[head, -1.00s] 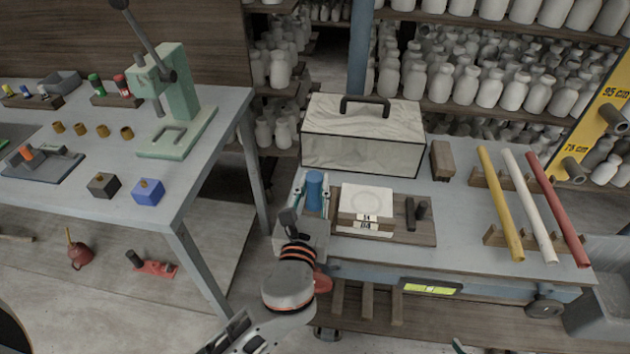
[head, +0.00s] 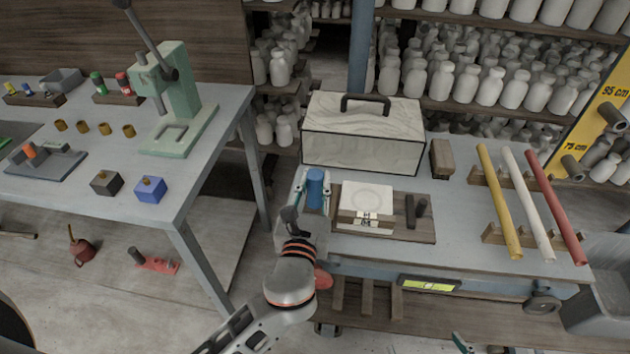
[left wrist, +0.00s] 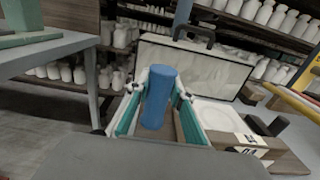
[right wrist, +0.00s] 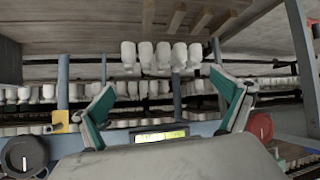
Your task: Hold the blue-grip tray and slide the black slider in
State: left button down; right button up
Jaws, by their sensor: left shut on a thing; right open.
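The tray (head: 385,232) is a flat wooden board on the cart top, with a white slab (head: 366,197) on it. Its upright blue grip (head: 315,188) is at the left end. My left gripper (head: 313,196) is shut on this blue grip; in the left wrist view its teal fingers flank the blue grip (left wrist: 157,98). The black slider (head: 411,211) stands at the tray's right side, apart from the slab, and also shows in the left wrist view (left wrist: 276,126). My right gripper (right wrist: 165,105) is open and empty; only a small part shows at the head view's bottom edge.
A lidded grey-white box (head: 362,135) stands behind the tray, with a brown block (head: 442,158) to its right. Yellow, white and red rods (head: 532,205) lie on wooden racks at right. A yellow-green level (head: 430,285) is on the cart's front. A workbench (head: 215,125) stands at left.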

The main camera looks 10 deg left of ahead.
aim_at(424, 210)
dwell(0.8)
